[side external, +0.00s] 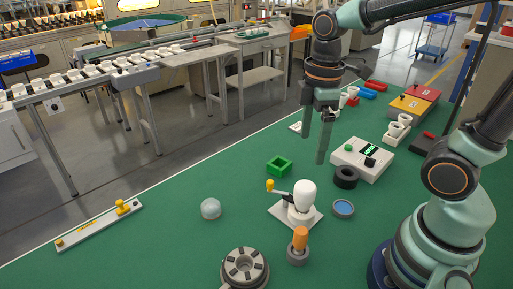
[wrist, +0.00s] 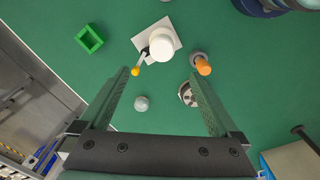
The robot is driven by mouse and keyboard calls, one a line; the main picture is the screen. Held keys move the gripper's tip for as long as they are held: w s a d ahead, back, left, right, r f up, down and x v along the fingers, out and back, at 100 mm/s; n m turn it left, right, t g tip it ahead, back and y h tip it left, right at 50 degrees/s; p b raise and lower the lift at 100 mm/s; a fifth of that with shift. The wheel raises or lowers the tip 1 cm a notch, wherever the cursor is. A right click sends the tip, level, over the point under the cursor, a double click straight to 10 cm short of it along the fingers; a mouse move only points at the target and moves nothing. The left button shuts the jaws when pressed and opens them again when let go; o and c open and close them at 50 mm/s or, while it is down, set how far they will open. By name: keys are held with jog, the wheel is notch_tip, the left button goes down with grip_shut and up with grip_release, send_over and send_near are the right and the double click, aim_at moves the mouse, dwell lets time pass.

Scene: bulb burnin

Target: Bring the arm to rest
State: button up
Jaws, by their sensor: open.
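My gripper (side external: 313,148) hangs from my arm above the green bench, its two fingers apart and nothing between them. In the wrist view its open fingers (wrist: 160,76) frame bare bench and part of the fixture beyond. A white bulb (side external: 305,194) stands upright on a white square plate (side external: 280,212) with a yellow-knobbed lever (side external: 271,185). The bulb also shows from above in the wrist view (wrist: 162,47). My gripper is apart from the bulb and the other bench items.
Nearby are an orange-topped post (side external: 300,239), a grey round slotted fixture (side external: 245,270), a clear ball (side external: 210,208), a green square frame (side external: 279,166), a blue-centred dish (side external: 343,208), a black ring (side external: 346,177) and a white meter box (side external: 362,156). The left bench is mostly clear.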

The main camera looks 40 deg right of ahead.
jog(key=r+m+t, duration=0.1)
jog(key=m, duration=0.2)
jog(key=d+r+m+t, duration=0.1)
jog(key=m+t, duration=0.1)
jog(key=m, duration=0.2)
jog(key=w+r+m+t, duration=0.1)
jog(key=r+m+t, duration=0.1)
jog(key=m, duration=0.2)
jog(key=shift+d, duration=0.2)
